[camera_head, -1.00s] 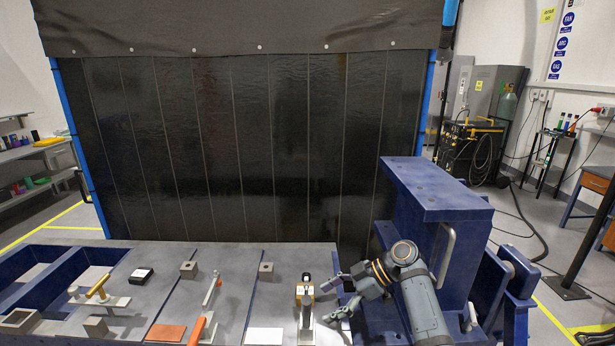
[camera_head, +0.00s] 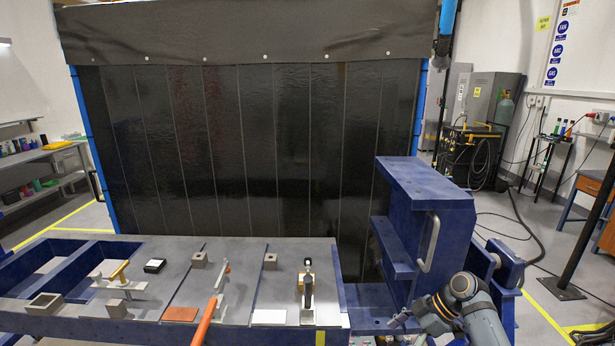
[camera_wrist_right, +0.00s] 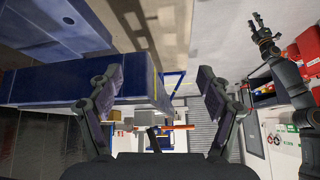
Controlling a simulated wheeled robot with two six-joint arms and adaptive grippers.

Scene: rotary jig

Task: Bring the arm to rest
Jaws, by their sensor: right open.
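My right arm (camera_head: 462,296) comes in at the lower right of the head view. Its gripper (camera_head: 402,325) is low beside the blue bracket, right of the worktable, and partly cut off by the bottom edge. In the right wrist view the two fingers of the right gripper (camera_wrist_right: 158,98) stand wide apart with nothing between them. The left arm does not show in the head view.
A blue bracket (camera_head: 425,185) with a grey handle stands right of the worktable (camera_head: 235,262). A dark curtain (camera_head: 250,150) hangs behind.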

